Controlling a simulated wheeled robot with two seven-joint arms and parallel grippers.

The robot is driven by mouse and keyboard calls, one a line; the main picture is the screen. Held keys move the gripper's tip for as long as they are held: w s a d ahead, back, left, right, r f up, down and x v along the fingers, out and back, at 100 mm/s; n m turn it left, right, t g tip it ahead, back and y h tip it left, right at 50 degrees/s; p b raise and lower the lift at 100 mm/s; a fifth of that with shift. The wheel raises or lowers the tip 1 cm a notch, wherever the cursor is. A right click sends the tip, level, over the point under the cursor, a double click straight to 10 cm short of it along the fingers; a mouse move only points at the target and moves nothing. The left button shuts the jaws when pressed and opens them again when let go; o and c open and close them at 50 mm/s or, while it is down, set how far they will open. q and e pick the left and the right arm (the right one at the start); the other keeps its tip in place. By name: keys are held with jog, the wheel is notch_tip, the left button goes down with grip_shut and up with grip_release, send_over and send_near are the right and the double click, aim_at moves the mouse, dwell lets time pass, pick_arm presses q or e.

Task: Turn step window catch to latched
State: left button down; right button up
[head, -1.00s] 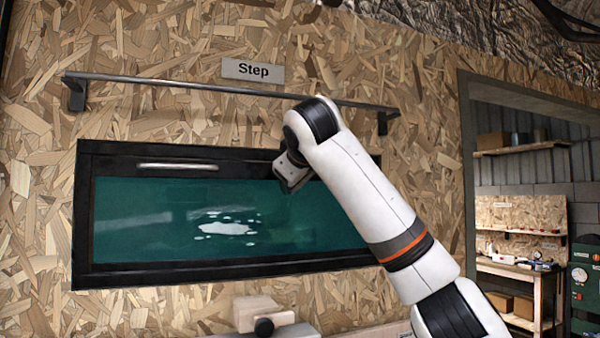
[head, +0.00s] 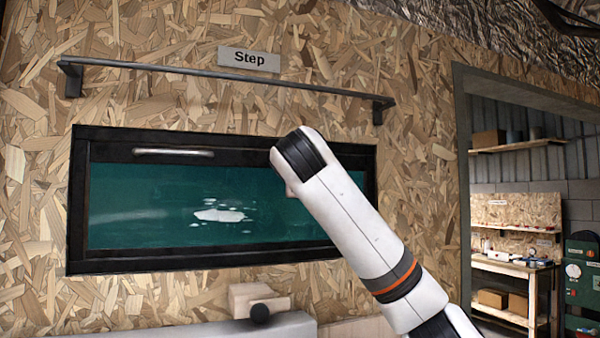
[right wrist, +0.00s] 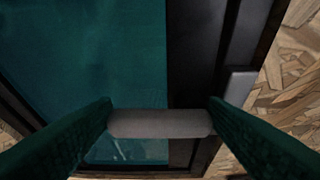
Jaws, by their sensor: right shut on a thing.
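The step window (head: 210,262) is a dark-framed panel with green glass, set in the chipboard wall under a "Step" sign (head: 249,58). My right arm reaches across its right part. In the head view my right gripper and the catch are hidden behind the arm. In the right wrist view my right gripper (right wrist: 160,112) has a green finger at each end of a grey bar, which seems to be the catch (right wrist: 160,124), and is shut on it. The bar lies across the glass edge and black frame. My left gripper is not in view.
A silver handle (head: 173,152) is on the window's top frame. A dark rail (head: 230,78) runs above the window. In the right wrist view, a grey block (right wrist: 238,88) sits at the frame's edge. Wooden blocks (head: 252,297) lie below. A doorway opens at right.

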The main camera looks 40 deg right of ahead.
jog(key=shift+f+n, duration=0.2)
jog(key=shift+n, duration=0.2)
jog(key=o, duration=1)
jog(key=shift+c, duration=0.2)
jog(key=shift+r, duration=0.1)
jog(key=b+v, duration=0.5)
jog(key=v, duration=0.7)
